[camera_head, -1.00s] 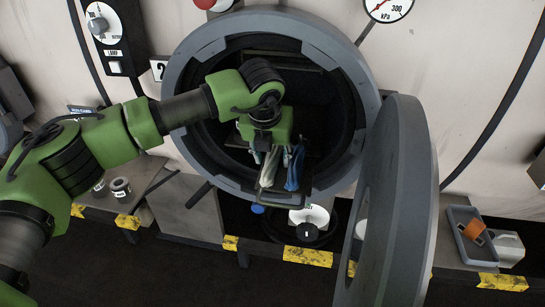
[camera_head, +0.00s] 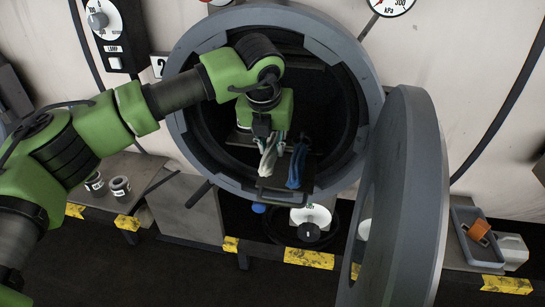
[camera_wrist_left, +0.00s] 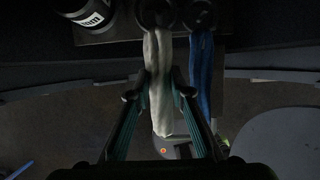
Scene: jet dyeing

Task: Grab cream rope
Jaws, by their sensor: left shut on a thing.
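The cream rope (camera_head: 267,160) hangs at the mouth of the round vessel, below my left gripper (camera_head: 273,140). In the left wrist view the cream rope (camera_wrist_left: 157,75) runs down from a dark round opening and passes between the two fingers of my left gripper (camera_wrist_left: 158,92). The fingers are closed on it. A blue rope (camera_head: 296,166) hangs just right of the cream one; in the left wrist view the blue rope (camera_wrist_left: 201,75) is outside the fingers. My right gripper is not in view.
The vessel's grey rim (camera_head: 181,120) surrounds my arm. Its heavy round door (camera_head: 415,200) stands open at the right. Small jars (camera_head: 119,187) stand on the ledge at left. A grey tray (camera_head: 486,254) with an orange item lies at right.

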